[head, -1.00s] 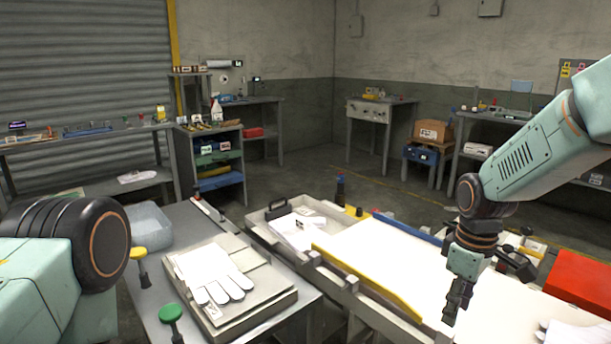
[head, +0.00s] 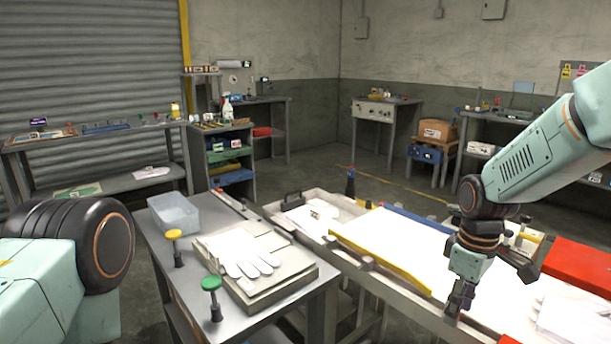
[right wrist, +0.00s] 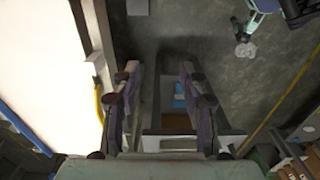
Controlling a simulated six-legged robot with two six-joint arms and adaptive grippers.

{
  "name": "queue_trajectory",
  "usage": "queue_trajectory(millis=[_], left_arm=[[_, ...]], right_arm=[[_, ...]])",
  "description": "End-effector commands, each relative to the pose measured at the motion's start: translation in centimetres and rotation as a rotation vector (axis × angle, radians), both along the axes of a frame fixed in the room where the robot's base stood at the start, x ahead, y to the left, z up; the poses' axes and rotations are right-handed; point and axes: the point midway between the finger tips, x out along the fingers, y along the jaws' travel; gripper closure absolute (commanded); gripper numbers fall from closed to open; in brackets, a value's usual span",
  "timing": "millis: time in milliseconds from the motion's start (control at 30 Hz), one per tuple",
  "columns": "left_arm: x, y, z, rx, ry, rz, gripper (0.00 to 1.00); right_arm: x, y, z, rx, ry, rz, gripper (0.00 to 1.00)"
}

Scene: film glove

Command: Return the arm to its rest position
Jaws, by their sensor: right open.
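My right arm reaches in from the right in the head view, with its gripper (head: 460,298) pointing down over the near side of the white-topped bench (head: 400,247). In the right wrist view, the gripper (right wrist: 167,88) has its two fingers apart with nothing between them. The bench's white surface also shows to their left (right wrist: 45,70). A white glove (head: 242,252) lies on a grey tray (head: 265,295) on the left table. Part of my left arm shows at the left edge; its gripper is out of view.
A clear bin (head: 174,213), a yellow knob (head: 174,235) and a green knob (head: 211,284) stand on the left table. A red box (head: 580,268) and white gloves or sheets (head: 565,318) lie at the bench's right. Open floor (head: 375,180) lies behind the bench.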

Motion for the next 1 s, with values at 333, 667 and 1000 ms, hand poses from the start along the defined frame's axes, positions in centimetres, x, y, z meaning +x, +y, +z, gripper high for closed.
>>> queue_trajectory(millis=[333,667,1000], left_arm=[[0.0,0.0,0.0,0.000,0.000,0.000,0.40],[0.0,0.0,0.0,0.000,0.000,0.000,0.40],[0.0,0.0,0.0,0.000,0.000,0.000,0.40]], right_arm=[[2.8,0.0,-0.3,0.016,-0.134,-0.118,0.57],[3.4,1.6,-3.6,0.089,-0.315,-0.316,0.57],[-7.5,4.4,-15.1,0.164,-0.362,-0.630,0.57]])
